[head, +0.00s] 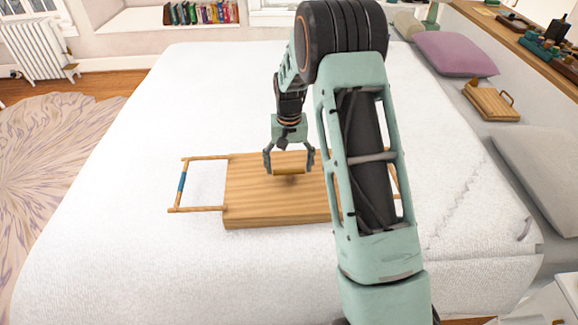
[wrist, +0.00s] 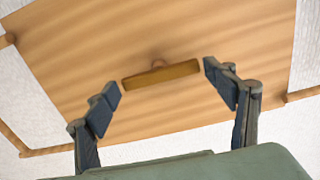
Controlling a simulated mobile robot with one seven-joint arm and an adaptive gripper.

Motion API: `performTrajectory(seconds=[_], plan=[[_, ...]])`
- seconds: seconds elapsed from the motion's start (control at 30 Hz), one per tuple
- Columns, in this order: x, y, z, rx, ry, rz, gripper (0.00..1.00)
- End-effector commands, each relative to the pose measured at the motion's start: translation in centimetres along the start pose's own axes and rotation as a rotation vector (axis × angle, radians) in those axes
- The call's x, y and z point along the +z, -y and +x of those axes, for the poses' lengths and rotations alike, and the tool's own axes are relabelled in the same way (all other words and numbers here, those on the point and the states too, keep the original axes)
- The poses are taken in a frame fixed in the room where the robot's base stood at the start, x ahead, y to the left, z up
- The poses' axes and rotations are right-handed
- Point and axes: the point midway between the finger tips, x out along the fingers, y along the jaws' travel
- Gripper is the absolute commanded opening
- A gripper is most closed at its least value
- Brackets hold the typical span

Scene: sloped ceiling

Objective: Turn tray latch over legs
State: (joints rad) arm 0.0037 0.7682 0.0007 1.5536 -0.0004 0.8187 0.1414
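The wooden tray (head: 255,200) lies flat on the white bed. A leg frame (head: 196,209) with a blue band sticks out from its left end. Another leg frame at the right end is mostly hidden behind my arm. The latch (wrist: 162,75) is a short wooden bar on a small round pivot near the middle of the tray's face. It also shows in the head view (head: 291,172). My gripper (head: 290,168) points down over the latch. In the wrist view its fingers (wrist: 161,82) are open, one beyond each end of the latch, with small gaps.
The bed (head: 130,240) is clear around the tray. A purple pillow (head: 455,54), a wooden object with a handle (head: 490,101) and a grey pillow (head: 545,165) lie along the right side. A shelf (head: 535,35) with small items runs behind them.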

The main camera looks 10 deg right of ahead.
Motion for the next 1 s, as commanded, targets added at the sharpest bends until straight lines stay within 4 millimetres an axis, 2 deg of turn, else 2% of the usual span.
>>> performTrajectory(seconds=[0.1,0.37,0.47,0.57,0.9,1.0], plan=[[0.0,0.0,0.0,0.000,0.000,-0.001,0.90],[0.0,0.0,0.0,0.000,0.001,-0.002,0.90],[0.0,0.0,-0.7,0.000,0.000,-0.002,0.90],[-0.1,0.0,-2.2,0.000,-0.004,-0.002,0.90],[-0.1,0.0,-9.2,0.000,-0.004,-0.002,0.90],[-0.1,0.0,-10.7,0.000,-0.003,-0.002,0.90]])
